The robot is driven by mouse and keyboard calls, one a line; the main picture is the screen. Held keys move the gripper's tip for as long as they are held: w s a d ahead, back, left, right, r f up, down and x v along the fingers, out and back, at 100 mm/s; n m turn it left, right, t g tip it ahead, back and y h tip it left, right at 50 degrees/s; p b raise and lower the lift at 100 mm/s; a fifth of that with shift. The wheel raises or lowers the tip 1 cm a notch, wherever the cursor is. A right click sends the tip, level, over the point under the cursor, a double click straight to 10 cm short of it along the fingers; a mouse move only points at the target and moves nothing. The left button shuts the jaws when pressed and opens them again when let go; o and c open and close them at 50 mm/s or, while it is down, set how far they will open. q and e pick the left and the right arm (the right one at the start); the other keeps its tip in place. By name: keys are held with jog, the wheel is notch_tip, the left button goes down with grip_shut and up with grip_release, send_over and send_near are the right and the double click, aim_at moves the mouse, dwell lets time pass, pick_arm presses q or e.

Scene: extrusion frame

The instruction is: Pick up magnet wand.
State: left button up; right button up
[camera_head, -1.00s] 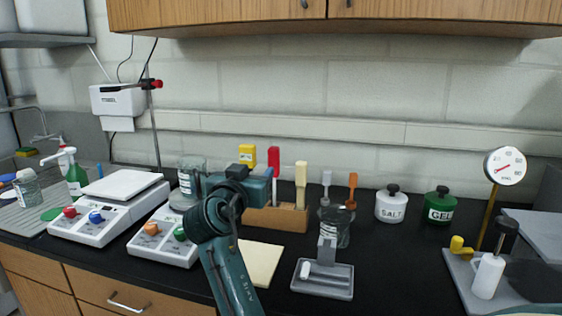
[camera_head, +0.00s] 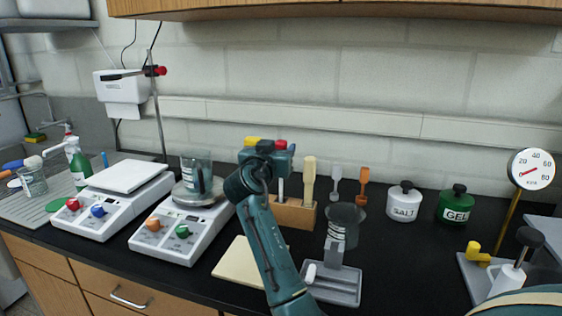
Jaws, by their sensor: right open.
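A wooden rack (camera_head: 293,213) on the black bench holds several upright tools, among them a red-topped one (camera_head: 281,143), a yellow-topped one (camera_head: 253,140) and a cream-handled one (camera_head: 309,180). I cannot tell for sure which of them is the magnet wand. My right gripper (camera_head: 268,158) is open above the left part of the rack, in front of the red and yellow tops. The gripper and my arm hide their lower parts and part of the rack. I cannot tell if it touches a tool. My left gripper is not in view.
A glass beaker (camera_head: 197,176) stands on a hotplate (camera_head: 180,232) to the left. Another beaker (camera_head: 343,222) stands right of the rack, behind a grey tray (camera_head: 335,287). White and green jars (camera_head: 404,203) (camera_head: 455,205) stand further right. A cream pad (camera_head: 240,262) lies in front.

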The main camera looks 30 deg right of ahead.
jog(key=p+x, duration=0.1)
jog(key=x, duration=0.4)
jog(key=shift+d+f+p, duration=0.1)
jog(key=shift+f+p, duration=0.1)
jog(key=shift+p, duration=0.2)
jog(key=shift+c, duration=0.2)
